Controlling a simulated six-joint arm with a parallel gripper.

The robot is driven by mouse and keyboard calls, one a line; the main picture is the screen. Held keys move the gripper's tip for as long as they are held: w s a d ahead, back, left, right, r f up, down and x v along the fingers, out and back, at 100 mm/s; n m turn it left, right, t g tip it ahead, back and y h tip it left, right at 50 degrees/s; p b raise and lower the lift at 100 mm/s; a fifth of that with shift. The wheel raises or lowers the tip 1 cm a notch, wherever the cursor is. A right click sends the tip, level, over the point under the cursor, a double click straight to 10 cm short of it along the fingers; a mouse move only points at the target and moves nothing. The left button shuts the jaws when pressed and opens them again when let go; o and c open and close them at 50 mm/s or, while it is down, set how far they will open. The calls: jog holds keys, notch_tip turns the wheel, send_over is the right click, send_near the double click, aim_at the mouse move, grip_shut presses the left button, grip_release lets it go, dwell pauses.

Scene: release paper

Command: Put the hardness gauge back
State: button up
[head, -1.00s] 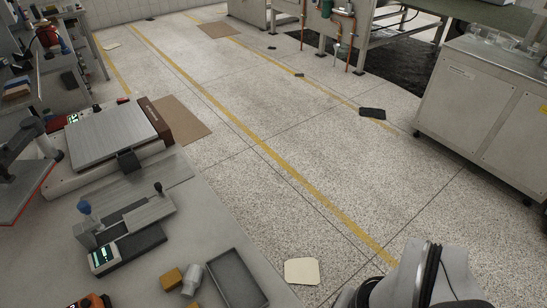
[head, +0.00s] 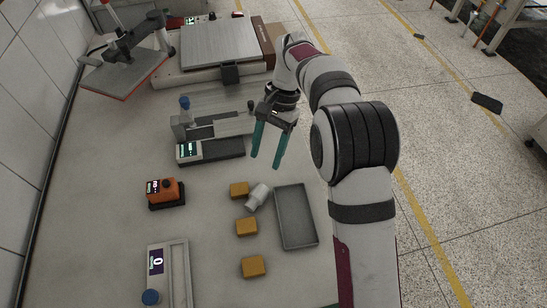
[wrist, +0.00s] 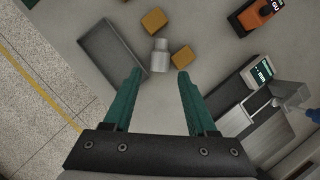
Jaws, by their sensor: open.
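No label names the hardness gauge; the orange device (head: 163,190) with a small lit display and dark knob may be it. It rests on a dark base at the left of the bench and shows at the top right of the wrist view (wrist: 258,13). A silvery stepped cylinder (head: 257,197) lies on its side among yellow blocks (head: 246,227). My gripper (head: 266,161) is open and empty above the bench, its teal fingers pointing down. In the wrist view the cylinder (wrist: 160,57) appears just beyond the gap between the fingertips (wrist: 160,72).
An empty grey tray (head: 296,217) lies right of the blocks. A metal fixture with a blue knob (head: 184,103) and a dark device with a lit display (head: 210,149) stand behind. A grey gauge (head: 168,275) is at front left. The bench between is clear.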

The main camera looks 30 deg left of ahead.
aim_at(253, 200)
jog(key=x, duration=1.5)
jog(key=shift+a+f, duration=0.2)
grip_shut()
